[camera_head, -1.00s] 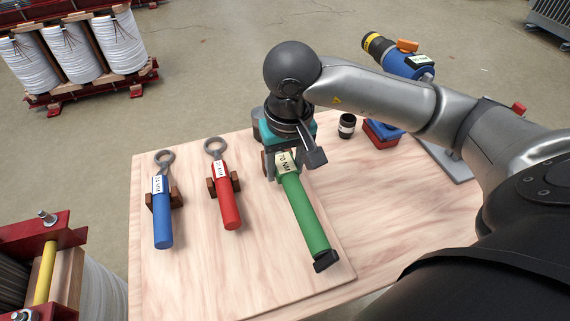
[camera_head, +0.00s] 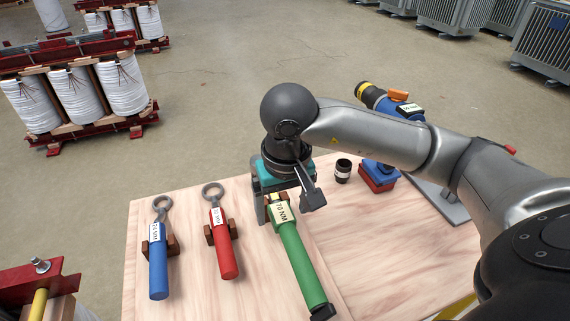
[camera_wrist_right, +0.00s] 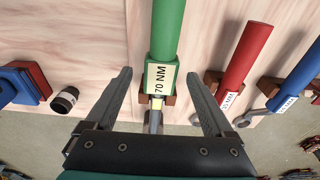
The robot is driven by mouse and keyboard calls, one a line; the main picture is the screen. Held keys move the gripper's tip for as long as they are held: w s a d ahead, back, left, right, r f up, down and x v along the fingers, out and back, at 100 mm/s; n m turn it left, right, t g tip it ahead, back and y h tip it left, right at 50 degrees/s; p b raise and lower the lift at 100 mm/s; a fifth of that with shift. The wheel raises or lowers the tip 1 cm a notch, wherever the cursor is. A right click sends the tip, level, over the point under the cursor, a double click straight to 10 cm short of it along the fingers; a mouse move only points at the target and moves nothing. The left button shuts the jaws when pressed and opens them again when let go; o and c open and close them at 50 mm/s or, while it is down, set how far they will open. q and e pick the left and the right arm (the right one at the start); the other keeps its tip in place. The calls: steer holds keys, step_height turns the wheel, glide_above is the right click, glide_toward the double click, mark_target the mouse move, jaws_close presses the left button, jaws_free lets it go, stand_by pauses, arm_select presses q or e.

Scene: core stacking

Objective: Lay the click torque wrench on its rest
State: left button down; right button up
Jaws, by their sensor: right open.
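The green torque wrench (camera_head: 299,260), labelled 70 NM, lies on the table with its handle toward the front right. Its labelled end is at a brown wooden rest (camera_wrist_right: 169,99), which shows on both sides of it in the right wrist view. The wrench (camera_wrist_right: 166,35) lies between the spread fingers there, apart from both. My right gripper (camera_head: 273,208) is open over the head end of the wrench; the gripper (camera_wrist_right: 159,72) hides part of that end. My left gripper is not in view.
Red (camera_head: 224,252) and blue (camera_head: 158,272) wrenches lie on wooden rests to the left. A small black cylinder (camera_head: 343,171) and a blue-and-yellow tool (camera_head: 392,102) stand behind right. The pale wooden table (camera_head: 375,260) is clear right of the green wrench.

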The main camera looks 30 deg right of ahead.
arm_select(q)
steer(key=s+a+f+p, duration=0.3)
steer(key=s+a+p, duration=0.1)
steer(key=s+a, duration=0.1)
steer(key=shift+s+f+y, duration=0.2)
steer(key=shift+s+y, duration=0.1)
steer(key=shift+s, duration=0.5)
arm_select(e)
step_height(320, 180, up, 13)
steer(key=s, duration=0.1)
steer(key=shift+s+a, duration=0.2)
steer(key=shift+s, duration=0.05)
